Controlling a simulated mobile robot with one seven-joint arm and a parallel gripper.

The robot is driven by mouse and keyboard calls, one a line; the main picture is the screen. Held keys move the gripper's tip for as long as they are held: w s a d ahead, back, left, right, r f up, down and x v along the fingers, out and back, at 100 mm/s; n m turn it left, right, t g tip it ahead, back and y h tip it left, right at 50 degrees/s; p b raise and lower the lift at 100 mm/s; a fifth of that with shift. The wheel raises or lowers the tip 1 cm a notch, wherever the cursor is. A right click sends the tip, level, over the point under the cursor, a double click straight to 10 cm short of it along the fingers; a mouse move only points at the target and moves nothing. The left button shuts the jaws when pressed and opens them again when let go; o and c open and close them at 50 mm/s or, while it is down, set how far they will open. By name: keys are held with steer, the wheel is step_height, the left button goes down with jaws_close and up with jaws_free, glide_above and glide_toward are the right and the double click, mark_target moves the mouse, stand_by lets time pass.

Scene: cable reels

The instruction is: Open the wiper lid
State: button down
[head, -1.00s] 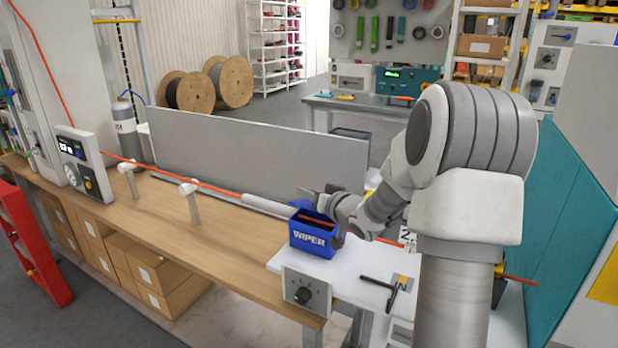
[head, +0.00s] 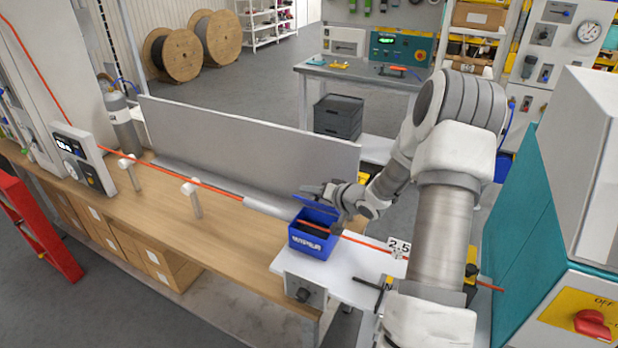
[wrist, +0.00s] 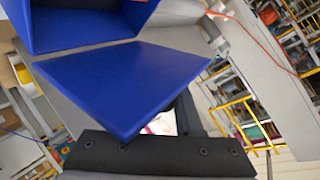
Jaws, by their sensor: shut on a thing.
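The wiper is a blue box (head: 312,243) with white lettering on its front, standing on the white table. Its blue lid (head: 318,209) is raised at the back of the box, and the dark inside shows. In the wrist view the lid (wrist: 125,80) is a flat blue plate in front of the box (wrist: 75,28). My gripper (head: 326,191) is at the raised lid's upper edge, shut on the lid.
An orange cable (head: 225,192) runs over white supports (head: 192,196) and through the box. A grey panel (head: 245,145) stands behind it. A "2.5" sign (head: 398,248) and a black T-shaped tool (head: 372,285) are to the right. A teal machine (head: 525,195) stands at the far right.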

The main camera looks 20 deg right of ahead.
steer(key=d+p, duration=0.1)
steer(key=p, duration=0.2)
steer(key=shift+w+r+m+g+y, duration=0.3)
steer(key=shift+r+m+g, duration=0.05)
steer(key=shift+m+g, duration=0.05)
steer(key=shift+w+d+f+m+g+y+p, duration=0.35)
steer(key=shift+w+d+m+g+y, duration=0.3)
steer(key=shift+d+m+y, duration=0.15)
steer(key=shift+w+d+f+m+g+y+p, duration=0.25)
steer(key=shift+w+d+f+m+g+y, duration=0.2)
steer(key=shift+d+m+g+y, duration=0.4)
steer(key=shift+w+d+f+m+g+y+p, duration=0.3)
steer(key=shift+w+d+m+g+y, duration=0.25)
steer(key=shift+m, duration=0.4)
steer(key=shift+w, duration=0.1)
steer(key=c, duration=0.6)
jaws_free()
